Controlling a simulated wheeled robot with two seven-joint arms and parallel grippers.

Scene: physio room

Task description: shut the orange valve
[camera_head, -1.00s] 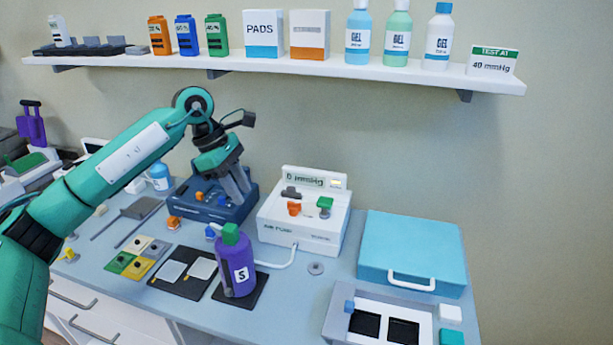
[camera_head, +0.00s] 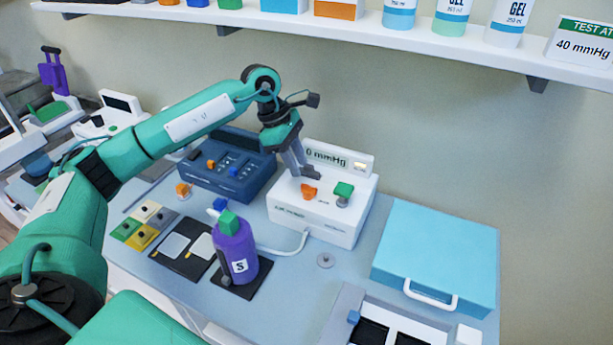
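The orange valve (camera_head: 309,191) is a small knob on top of the white air pump (camera_head: 330,218), whose display reads 0 mmHg. A green valve (camera_head: 344,189) stands to its right on the same pump. My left gripper (camera_head: 304,172) points down over the pump's left part, with its fingertips just behind and above the orange valve. I cannot tell whether they touch anything. The fingers look close together, and their gap is hard to see. They hide the dark knob at the pump's back left. My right gripper is not in view.
A purple bottle (camera_head: 236,252) with a green cap stands in front of the pump, a hose beside it. A dark blue unit (camera_head: 228,170) is to the left, a light blue case (camera_head: 436,254) to the right. A shelf (camera_head: 440,42) with bottles hangs above.

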